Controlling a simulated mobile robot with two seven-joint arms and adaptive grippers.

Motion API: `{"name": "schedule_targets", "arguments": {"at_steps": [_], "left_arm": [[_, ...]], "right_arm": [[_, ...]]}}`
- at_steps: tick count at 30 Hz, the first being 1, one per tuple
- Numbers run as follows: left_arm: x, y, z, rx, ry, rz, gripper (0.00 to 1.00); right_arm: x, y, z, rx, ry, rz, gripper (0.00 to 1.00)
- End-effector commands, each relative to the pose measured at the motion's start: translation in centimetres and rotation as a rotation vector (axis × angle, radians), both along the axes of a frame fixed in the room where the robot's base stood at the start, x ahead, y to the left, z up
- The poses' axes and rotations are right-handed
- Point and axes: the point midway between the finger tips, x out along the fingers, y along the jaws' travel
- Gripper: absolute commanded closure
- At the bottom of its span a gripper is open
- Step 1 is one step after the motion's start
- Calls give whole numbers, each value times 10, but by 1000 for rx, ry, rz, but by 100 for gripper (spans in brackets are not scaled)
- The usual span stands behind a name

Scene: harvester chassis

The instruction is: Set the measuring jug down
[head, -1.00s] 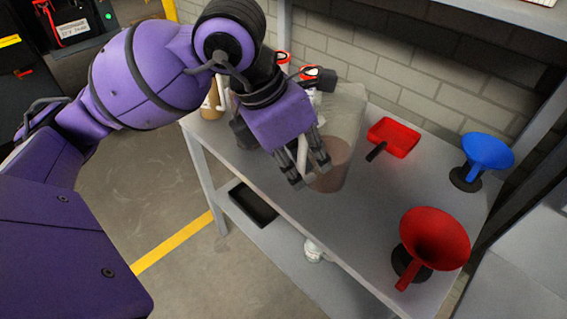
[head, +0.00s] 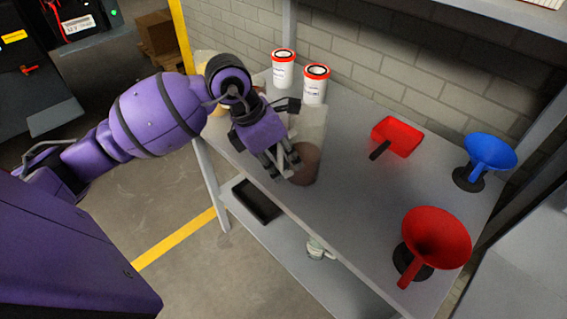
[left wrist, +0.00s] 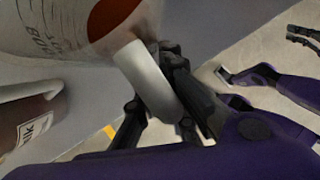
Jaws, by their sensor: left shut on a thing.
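The measuring jug (head: 309,130) is clear, with brown liquid in its lower part. It is upright over the grey tabletop near the front edge; whether its base touches the top I cannot tell. My left gripper (head: 282,172) is shut on the jug's pale handle, on the jug's left side. In the left wrist view the jug (left wrist: 75,25) fills the upper left, with dark markings and reddish-brown liquid. Its handle (left wrist: 148,80) runs between my left gripper's dark fingers (left wrist: 160,105). My right gripper is not seen in the head view.
The table (head: 350,210) has free room right of the jug. A red scoop (head: 398,136), a blue funnel (head: 489,152) and a red funnel (head: 436,238) stand there. Two white canisters (head: 283,70) (head: 315,88) with red rims are behind. A tan container (head: 207,66) is partly hidden by my arm.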

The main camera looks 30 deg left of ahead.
Motion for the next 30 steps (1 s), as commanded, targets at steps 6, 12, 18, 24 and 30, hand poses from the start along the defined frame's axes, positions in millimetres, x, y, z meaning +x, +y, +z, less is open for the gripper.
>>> {"name": "schedule_targets", "arguments": {"at_steps": [6, 12, 18, 24, 30], "left_arm": [[1, 0, -2, -1, -6, 0, 100], [0, 0, -3, 0, -3, 0, 72], [0, 0, -3, 0, -3, 0, 72], [-1, 4, 6, 1, -5, 0, 72], [-8, 17, 40, 6, -6, 1, 72]], "right_arm": [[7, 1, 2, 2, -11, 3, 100], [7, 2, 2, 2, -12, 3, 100], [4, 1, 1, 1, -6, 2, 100], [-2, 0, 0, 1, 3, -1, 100], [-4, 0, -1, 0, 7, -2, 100]]}}
